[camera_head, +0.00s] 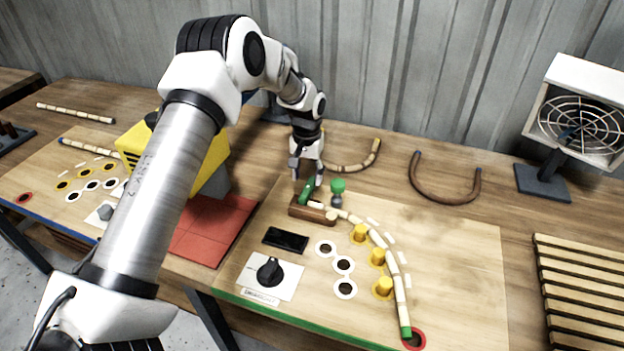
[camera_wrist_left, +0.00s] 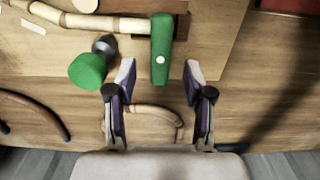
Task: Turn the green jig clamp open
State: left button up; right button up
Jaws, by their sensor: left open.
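The green jig clamp (camera_head: 308,191) is a green lever on a brown wooden block (camera_head: 314,211) at the back left corner of the jig board. In the left wrist view the clamp lever (camera_wrist_left: 161,50) lies across the end of a bamboo-like rattan piece (camera_wrist_left: 105,22). My left gripper (camera_head: 306,177) is just above and behind the lever. In the left wrist view my left gripper (camera_wrist_left: 160,82) is open, its fingers apart, with the lever's near end in line between the fingertips and no visible contact. My right gripper is not in view.
A green-topped knob (camera_head: 338,186) stands just right of the clamp and is close to my fingers. The rattan (camera_head: 398,276) curves past yellow pegs (camera_head: 377,257). A black dial (camera_head: 269,271) is at the front. A fan heater (camera_head: 580,125) stands at right; bent rattan (camera_head: 446,197) lies behind.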

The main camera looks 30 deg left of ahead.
aim_at(307, 188)
pick_arm(q)
notch_tip(307, 188, down, 4)
jog(key=shift+a+f+p, duration=0.1)
jog(key=shift+f+p, duration=0.05)
jog(key=shift+p, duration=0.25)
jog(key=shift+w+f, duration=0.25)
jog(key=shift+f, duration=0.1)
jog(key=shift+s+r, duration=0.1)
jog(key=shift+r, duration=0.05)
jog(key=shift+s+r, duration=0.15)
jog(key=shift+s, duration=0.05)
jog(key=c, duration=0.5)
grip_shut()
